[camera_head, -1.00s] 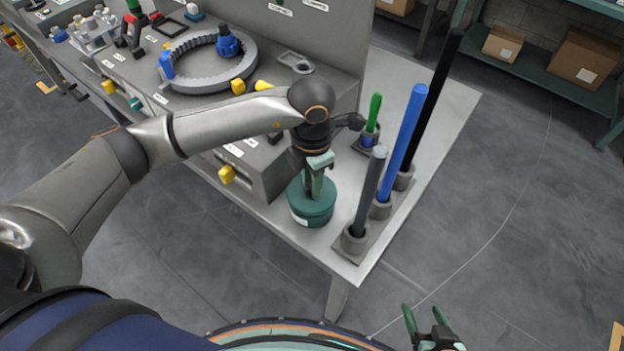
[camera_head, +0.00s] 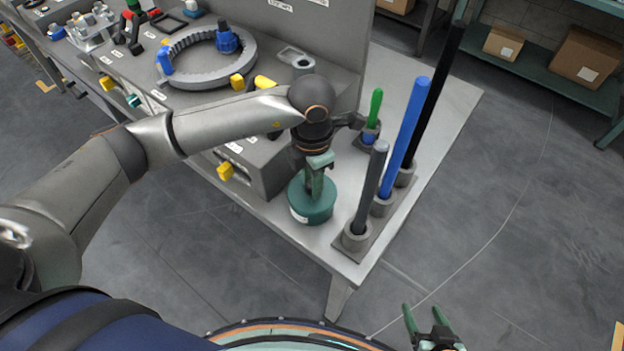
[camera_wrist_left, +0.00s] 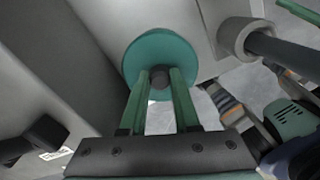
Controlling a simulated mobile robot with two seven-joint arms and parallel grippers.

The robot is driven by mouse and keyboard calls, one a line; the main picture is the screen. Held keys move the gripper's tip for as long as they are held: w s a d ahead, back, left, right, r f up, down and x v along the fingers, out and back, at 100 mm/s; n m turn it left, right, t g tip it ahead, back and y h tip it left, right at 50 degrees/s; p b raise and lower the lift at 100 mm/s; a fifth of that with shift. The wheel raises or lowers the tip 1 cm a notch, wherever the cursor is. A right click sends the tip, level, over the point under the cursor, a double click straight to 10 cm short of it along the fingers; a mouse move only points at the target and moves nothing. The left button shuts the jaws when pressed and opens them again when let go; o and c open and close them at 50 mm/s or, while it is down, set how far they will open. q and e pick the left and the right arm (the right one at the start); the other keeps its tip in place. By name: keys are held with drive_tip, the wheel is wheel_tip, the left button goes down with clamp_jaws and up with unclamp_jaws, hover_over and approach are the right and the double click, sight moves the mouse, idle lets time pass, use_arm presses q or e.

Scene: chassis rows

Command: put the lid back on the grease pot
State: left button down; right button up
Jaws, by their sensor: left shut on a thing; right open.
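The green grease pot (camera_head: 311,212) stands upright near the front corner of the grey bench, with a pale label on its side. Its teal lid (camera_wrist_left: 160,60) shows from above in the left wrist view, with a dark round knob (camera_wrist_left: 159,77) at its middle. The lid appears to sit on top of the pot; any small gap under it cannot be made out. My left gripper (camera_head: 313,190) points down over the pot and is shut on the lid's knob, one finger on each side. My right gripper (camera_head: 424,321) is open and empty, low at the front, away from the bench.
A rack (camera_head: 358,236) with grey, blue and black rods stands close right of the pot. A green-handled tool (camera_head: 374,106) stands in a holder behind. A grey drawer unit (camera_head: 262,164) with yellow knobs is at the left. A toothed ring (camera_head: 207,75) lies on top.

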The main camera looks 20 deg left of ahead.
use_arm(q)
drive_tip(key=shift+f, duration=0.2)
drive_tip(key=c, duration=0.6)
unclamp_jaws()
drive_tip(key=shift+o, duration=0.2)
drive_tip(key=shift+r, duration=0.15)
wheel_tip(320, 180, up, 12)
drive_tip(key=b, duration=0.1)
drive_tip(key=shift+r, duration=0.15)
